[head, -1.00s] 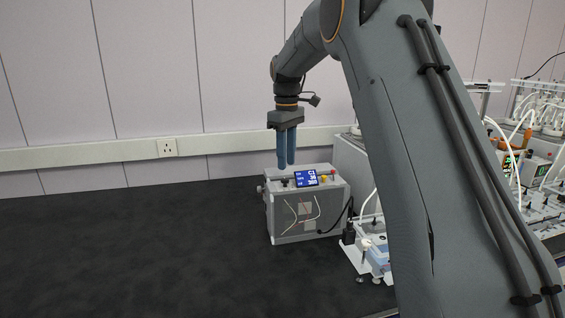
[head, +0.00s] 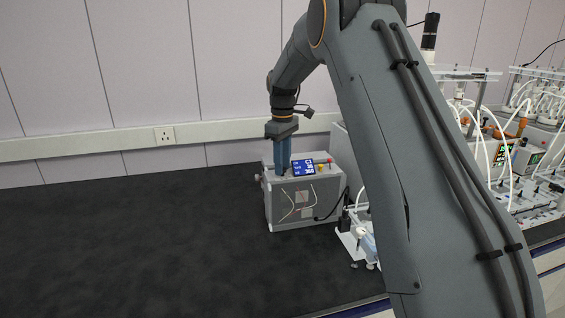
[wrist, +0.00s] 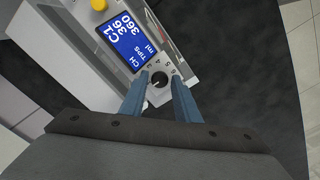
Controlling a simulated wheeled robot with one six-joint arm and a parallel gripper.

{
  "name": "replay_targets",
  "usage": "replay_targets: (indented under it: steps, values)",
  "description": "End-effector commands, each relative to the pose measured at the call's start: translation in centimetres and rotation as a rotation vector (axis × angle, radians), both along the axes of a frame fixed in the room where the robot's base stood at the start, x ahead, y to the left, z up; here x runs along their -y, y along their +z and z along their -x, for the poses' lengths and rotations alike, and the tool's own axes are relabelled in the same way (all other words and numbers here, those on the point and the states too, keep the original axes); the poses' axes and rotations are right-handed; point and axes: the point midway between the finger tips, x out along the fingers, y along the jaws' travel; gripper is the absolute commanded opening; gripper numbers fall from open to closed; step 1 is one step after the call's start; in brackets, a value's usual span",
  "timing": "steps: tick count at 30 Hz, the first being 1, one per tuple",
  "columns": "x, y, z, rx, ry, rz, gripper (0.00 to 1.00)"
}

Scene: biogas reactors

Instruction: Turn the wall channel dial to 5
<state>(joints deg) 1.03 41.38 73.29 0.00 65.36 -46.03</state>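The grey box (head: 305,207) stands on the dark bench against the wall. Its top carries a blue screen (head: 303,167), which also shows in the wrist view (wrist: 124,40) reading C1 beside CH, with two 360 values under it. The small dark round dial (wrist: 159,81) sits on a light plate beside the screen, with small numbers around it. I cannot tell for certain which number it points to. My gripper (head: 283,174) points down at the box top. In the wrist view its two blue fingers (wrist: 160,78) are apart, one on each side of the dial; contact is unclear.
A yellow button (wrist: 99,4) is on the box top beyond the screen. Glassware and tubing (head: 505,125) crowd the right side. The bench left of the box is clear.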

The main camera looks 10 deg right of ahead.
Motion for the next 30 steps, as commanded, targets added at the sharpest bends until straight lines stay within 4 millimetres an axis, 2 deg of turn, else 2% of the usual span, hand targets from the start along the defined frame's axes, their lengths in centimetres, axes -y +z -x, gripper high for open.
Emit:
replay_targets:
  steps: [3,8,9,20,30]
  values:
    - [-0.01,0.01,-0.01,0.0,0.0,0.0,0.29]
    - [-0.01,0.03,-0.01,0.0,0.0,0.0,0.02]
    - [-0.01,0.04,-0.01,0.0,0.0,0.0,0.0]
    - [-0.02,0.07,-0.04,0.001,-0.063,-0.001,0.0]
    - [-0.01,0.12,-0.1,0.002,-0.317,0.0,0.0]
